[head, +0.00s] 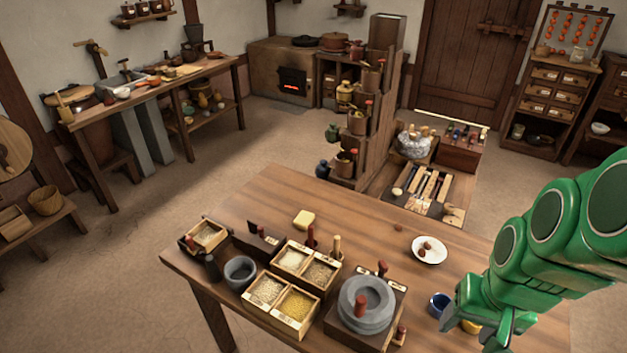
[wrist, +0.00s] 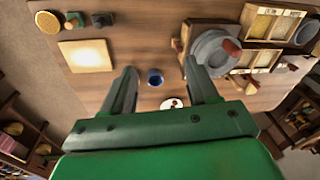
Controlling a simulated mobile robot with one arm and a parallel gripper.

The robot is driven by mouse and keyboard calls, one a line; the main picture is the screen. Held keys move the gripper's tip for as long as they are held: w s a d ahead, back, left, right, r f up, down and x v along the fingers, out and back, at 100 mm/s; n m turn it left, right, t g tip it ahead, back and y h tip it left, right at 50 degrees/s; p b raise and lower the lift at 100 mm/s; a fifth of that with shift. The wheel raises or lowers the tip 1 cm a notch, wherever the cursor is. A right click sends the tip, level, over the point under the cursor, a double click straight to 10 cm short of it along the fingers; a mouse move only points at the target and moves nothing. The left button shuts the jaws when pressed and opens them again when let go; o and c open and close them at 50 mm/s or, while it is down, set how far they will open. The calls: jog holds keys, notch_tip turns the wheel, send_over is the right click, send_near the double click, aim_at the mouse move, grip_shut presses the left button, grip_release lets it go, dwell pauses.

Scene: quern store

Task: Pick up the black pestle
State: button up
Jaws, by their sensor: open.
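A small black upright thing (head: 212,266), which looks like the black pestle, stands on the wooden table just left of the grey mortar (head: 240,270) in the head view. I cannot make it out in the wrist view. My green gripper (head: 482,328) is over the right side of the table, far from it. In the wrist view my gripper (wrist: 163,82) has its two dark fingers wide apart with nothing held between them.
The grey stone quern (head: 364,304) and compartmented grain boxes (head: 292,284) stand between my gripper and the mortar. A blue cup (head: 440,304) is close to my gripper, and a white plate (head: 429,250) lies further back. Bare tabletop (head: 365,230) runs along the back.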

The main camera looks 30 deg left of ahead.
jog(key=w+a+f+n+t+y, duration=0.1)
jog(key=w+a+f, duration=0.1)
jog(key=w+a, duration=0.5)
jog(key=w+a+f+n+t+y, duration=0.1)
jog(key=w+a+f, duration=0.15)
jog(key=a, duration=0.85)
jog(key=n+t+y, duration=0.3)
jog(key=t+y, duration=0.1)
jog(key=t, duration=0.1)
send_over(210, 257)
jog(key=w+d, duration=0.6)
jog(key=d, duration=0.7)
notch_tip(210, 257, down, 12)
jog(key=s+a+f+t+y, duration=0.1)
jog(key=s+a+f, duration=0.1)
jog(key=s+a, duration=0.1)
jog(key=s+a+f+n+t+y, duration=0.1)
jog(key=s+a, duration=0.2)
jog(key=s+a+f+y, duration=0.1)
jog(key=s+a+f, duration=0.1)
jog(key=s+a, duration=0.1)
jog(key=shift+s+f+n+t, duration=0.3)
jog(key=shift+s+f+t, duration=0.1)
jog(key=shift+s, duration=0.2)
jog(key=shift+x, duration=3.85)
jog(key=shift+s+a+r, duration=0.1)
